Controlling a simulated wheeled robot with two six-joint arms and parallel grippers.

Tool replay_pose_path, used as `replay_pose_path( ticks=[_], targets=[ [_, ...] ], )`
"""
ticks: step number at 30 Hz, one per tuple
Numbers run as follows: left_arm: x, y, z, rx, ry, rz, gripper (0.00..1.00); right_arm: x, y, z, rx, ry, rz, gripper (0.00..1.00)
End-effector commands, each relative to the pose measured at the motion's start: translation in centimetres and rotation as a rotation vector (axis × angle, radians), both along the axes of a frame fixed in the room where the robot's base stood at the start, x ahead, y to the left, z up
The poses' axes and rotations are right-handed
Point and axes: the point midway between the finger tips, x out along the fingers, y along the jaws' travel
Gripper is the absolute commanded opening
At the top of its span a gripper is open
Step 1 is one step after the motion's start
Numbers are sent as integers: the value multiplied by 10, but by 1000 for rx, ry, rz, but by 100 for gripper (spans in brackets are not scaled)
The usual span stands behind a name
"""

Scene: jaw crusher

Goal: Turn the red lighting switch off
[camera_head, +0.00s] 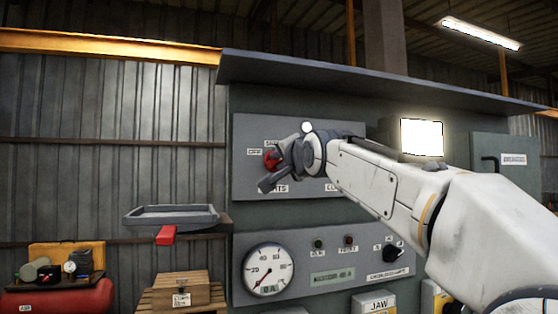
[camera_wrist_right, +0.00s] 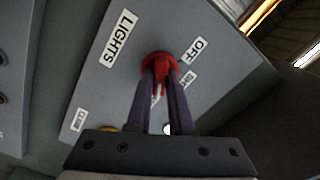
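The red lighting switch (camera_wrist_right: 159,62) is a round red knob with a narrow grip on a grey panel (camera_wrist_right: 118,78). A LIGHTS label (camera_wrist_right: 119,38) is beside it, and an OFF label (camera_wrist_right: 194,50) is on its other side in the right wrist view. My right gripper (camera_wrist_right: 160,72) has its two dark fingers close together, one on each side of the knob's grip, and looks shut on it. In the head view the knob (camera_head: 270,158) shows partly behind my right gripper (camera_head: 276,165). Which mark the knob points to cannot be told. My left gripper is not in view.
Below the switch panel are a round gauge (camera_head: 268,270) and a black rotary knob (camera_head: 393,254). A grey tray (camera_head: 171,217) with a red handle stands at the left. A bright lamp (camera_head: 421,137) is right of the panel, behind my arm. A canopy (camera_head: 330,80) overhangs the cabinet.

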Motion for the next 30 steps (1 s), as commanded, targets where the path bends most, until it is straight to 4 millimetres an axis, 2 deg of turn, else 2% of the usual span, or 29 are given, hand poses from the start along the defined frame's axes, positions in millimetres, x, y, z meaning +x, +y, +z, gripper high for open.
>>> replay_pose_path(
  ticks=[14,20,30],
  targets=[
    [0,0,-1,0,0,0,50,0,0,-1,-53,-14,-1,0],
    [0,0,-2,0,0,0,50,0,0,-1,-168,-51,0,0],
    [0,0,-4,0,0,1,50,-1,0,0,-466,-148,-1,0]
  ],
)
